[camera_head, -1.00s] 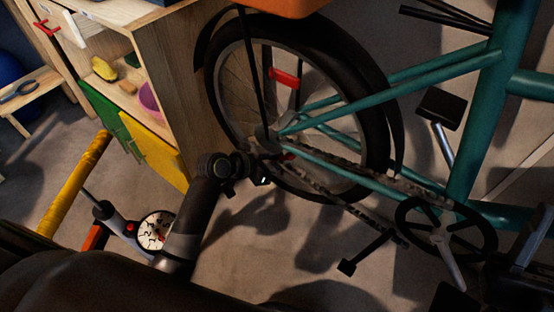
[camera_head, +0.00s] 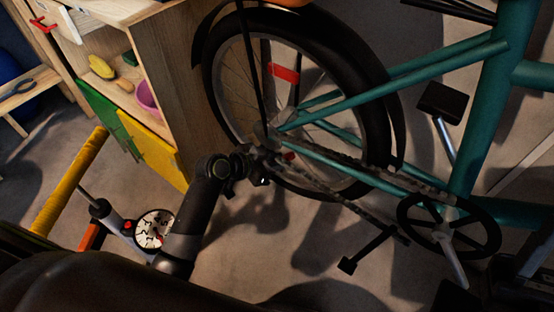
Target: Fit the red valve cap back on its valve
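The teal bicycle's rear wheel (camera_head: 383,125) stands in the middle of the view. A small red spot (camera_head: 289,157) shows beside the hub, close to my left gripper; I cannot tell whether it is the valve cap. The valve itself cannot be made out. My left gripper (camera_head: 270,163) is at the lower spokes near the hub and chain, its dark fingers blending into the wheel. I cannot tell whether it is open or holds anything. My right gripper cannot be made out.
A floor pump with a yellow handle (camera_head: 70,182) and a round gauge (camera_head: 154,229) lies left of my arm. A wooden cabinet (camera_head: 172,75) with green and yellow doors stands behind the wheel. The crank (camera_head: 445,225) and pedals are at right. Bare floor shows below the chain.

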